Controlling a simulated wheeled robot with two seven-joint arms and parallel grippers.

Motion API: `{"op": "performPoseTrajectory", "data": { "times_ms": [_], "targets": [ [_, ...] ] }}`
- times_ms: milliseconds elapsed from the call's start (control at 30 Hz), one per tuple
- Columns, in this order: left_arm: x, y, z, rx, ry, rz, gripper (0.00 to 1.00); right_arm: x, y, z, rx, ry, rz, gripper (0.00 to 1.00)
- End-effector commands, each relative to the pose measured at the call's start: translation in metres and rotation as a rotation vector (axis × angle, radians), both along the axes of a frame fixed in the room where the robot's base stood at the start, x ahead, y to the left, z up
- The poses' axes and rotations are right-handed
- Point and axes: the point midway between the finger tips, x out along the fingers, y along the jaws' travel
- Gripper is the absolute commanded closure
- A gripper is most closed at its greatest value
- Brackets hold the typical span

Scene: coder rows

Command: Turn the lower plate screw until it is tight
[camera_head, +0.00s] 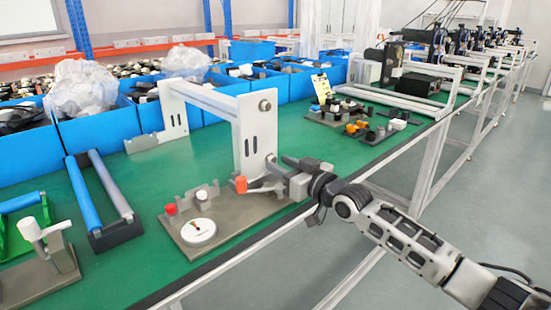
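A light grey gantry frame (215,101) stands on the green table, with slotted upright plates. A round upper screw (265,105) sits on the near upright plate (252,135). What looks like the lower screw (270,158) is small and sits lower on the same plate. My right gripper (268,183) reaches in from the right, low beside this plate, just below the lower screw. Its fingers are small and overlap the fixture behind, so I cannot tell whether they touch anything. My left gripper is out of view.
Blue bins (105,133) line the back. A roller stand (103,200) and a white-lever fixture (48,265) stand left.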

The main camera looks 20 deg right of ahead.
Motion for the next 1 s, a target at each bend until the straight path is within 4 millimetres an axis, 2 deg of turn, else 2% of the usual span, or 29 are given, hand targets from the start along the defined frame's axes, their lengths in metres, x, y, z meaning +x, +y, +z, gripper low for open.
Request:
{"op": "performPoseTrajectory", "data": {
  "times_ms": [33,400,1000],
  "targets": [
    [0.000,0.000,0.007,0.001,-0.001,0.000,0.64,-0.005,-0.002,0.003,-0.002,0.001,0.000,0.65],
    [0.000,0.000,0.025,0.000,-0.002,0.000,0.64,-0.031,-0.011,0.002,-0.003,0.001,0.001,0.65],
    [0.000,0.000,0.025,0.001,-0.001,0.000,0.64,-0.034,-0.013,0.000,-0.002,-0.001,0.001,0.65]
  ]
}}
